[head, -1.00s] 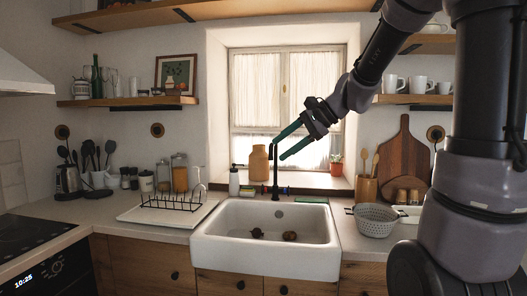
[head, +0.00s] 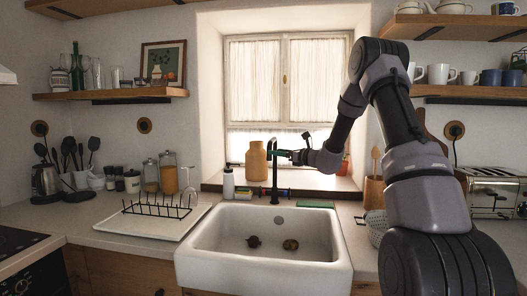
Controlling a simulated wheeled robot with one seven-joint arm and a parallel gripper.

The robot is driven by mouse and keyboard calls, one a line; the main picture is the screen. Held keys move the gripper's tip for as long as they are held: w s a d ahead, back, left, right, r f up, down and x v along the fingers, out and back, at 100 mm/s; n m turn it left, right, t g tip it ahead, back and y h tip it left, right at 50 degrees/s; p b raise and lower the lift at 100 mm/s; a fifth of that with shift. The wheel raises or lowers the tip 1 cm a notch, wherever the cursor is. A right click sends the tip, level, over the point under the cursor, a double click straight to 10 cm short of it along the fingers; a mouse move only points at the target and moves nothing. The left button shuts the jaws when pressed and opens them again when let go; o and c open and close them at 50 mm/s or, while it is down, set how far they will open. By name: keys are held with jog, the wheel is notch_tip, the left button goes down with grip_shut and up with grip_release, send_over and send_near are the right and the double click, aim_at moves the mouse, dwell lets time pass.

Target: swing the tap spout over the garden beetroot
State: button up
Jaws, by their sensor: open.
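The black tap (head: 274,182) stands upright behind the white sink (head: 205,250), its spout facing roughly towards me. Two small dark round items lie apart on the sink floor, a darker left one (head: 254,242) and a browner right one (head: 290,244). They are too small for me to tell which is the garden beetroot.
A tan jar (head: 256,162) stands on the sill just left of the tap. A grey colander (head: 376,228) is at right, partly behind my arm. The space above the basin is clear.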

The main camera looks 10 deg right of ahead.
jog(key=x, duration=0.8)
jog(key=shift+w+a, duration=0.1)
grip_shut()
jog(key=shift+a, duration=0.1)
dwell(1.1)
